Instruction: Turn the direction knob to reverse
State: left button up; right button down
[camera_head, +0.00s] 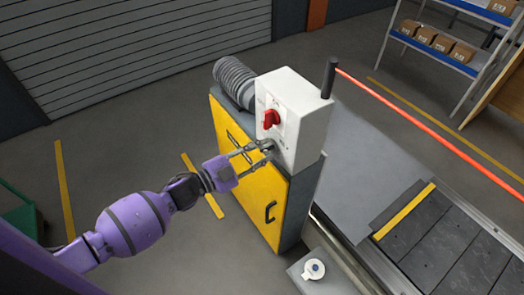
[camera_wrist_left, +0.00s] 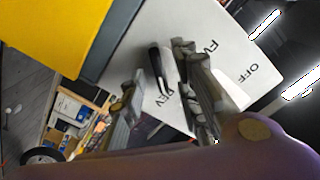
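The white control box (camera_head: 300,112) stands on the yellow-doored cabinet (camera_head: 251,185). A red knob (camera_head: 271,119) is on its front face. Lower on that face, my left gripper (camera_head: 257,148) reaches in and partly hides the dark direction knob. In the left wrist view, the black direction knob (camera_wrist_left: 160,68) sits between the two fingers of the left gripper (camera_wrist_left: 160,80), which are apart with visible gaps on both sides. One end of the knob lies near the REV lettering (camera_wrist_left: 165,98); FW and OFF lettering also shows. My right gripper is not in view.
A dark post (camera_head: 329,78) with a red beam rises beside the box. The slat conveyor (camera_head: 440,240) runs to the lower right. A white round item (camera_head: 313,269) sits on a grey surface by the cabinet. A shelf with cartons (camera_head: 445,43) stands at the back right.

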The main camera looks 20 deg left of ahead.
pick_arm(q)
jog(key=v, duration=1.1)
jog(key=shift+a, duration=0.1)
